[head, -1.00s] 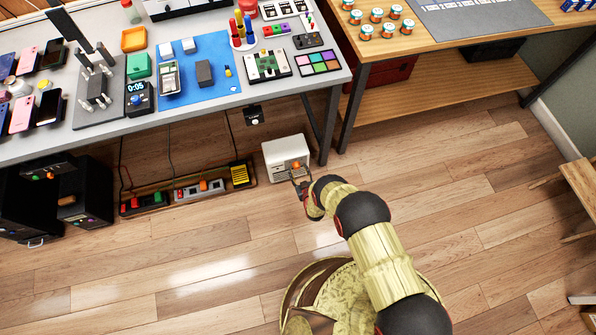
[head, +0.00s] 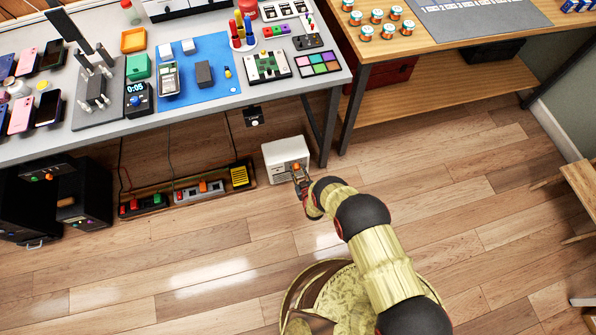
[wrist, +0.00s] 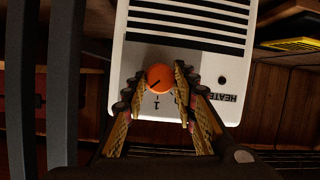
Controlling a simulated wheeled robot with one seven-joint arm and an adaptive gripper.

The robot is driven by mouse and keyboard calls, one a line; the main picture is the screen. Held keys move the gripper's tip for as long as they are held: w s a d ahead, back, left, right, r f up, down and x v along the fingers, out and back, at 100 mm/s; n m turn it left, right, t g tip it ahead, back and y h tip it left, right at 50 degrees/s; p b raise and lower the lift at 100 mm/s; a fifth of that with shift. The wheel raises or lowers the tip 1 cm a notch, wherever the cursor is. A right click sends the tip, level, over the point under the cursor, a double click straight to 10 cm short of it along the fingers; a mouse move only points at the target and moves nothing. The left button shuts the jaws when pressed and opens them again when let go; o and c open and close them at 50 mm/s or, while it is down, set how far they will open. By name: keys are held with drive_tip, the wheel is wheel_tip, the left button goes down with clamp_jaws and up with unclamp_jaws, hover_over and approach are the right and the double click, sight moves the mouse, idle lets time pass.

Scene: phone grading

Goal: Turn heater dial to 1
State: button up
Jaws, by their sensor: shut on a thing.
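The heater (head: 283,151) is a white box on the floor under the right end of the grey bench. Its orange dial (wrist: 160,77) faces my wrist camera, with a dark pointer line slanting to the lower left. A printed "1" (wrist: 156,104) shows below the dial, and the label "HEATER" is upside down to the right. My gripper (wrist: 157,82) has one finger on each side of the dial and is shut on it. The right finger overlaps the dial's edge. The left finger's contact is hard to make out. In the head view my gripper (head: 300,178) is at the heater's front.
A power strip (head: 200,189) with switches and a yellow block (head: 239,176) lie in a tray left of the heater. A bench leg (head: 328,125) stands close to the heater's right. The wooden floor (head: 180,270) in front is clear.

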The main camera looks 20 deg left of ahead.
drive_tip(key=c, duration=0.3)
drive_tip(key=n, duration=0.1)
drive_tip(key=n+h, duration=0.1)
drive_tip(key=n+t, duration=0.1)
drive_tip(key=shift+s+a+f+h, duration=0.1)
drive_tip(key=shift+s+a+h, duration=0.15)
drive_tip(key=shift+h, duration=0.15)
drive_tip(key=shift+n+t+h, duration=0.7)
drive_tip(key=shift+n+t, duration=0.1)
drive_tip(key=shift+n, duration=0.7)
drive_tip(key=shift+a, duration=0.1)
drive_tip(key=o, duration=1)
drive_tip(key=shift+o, duration=0.8)
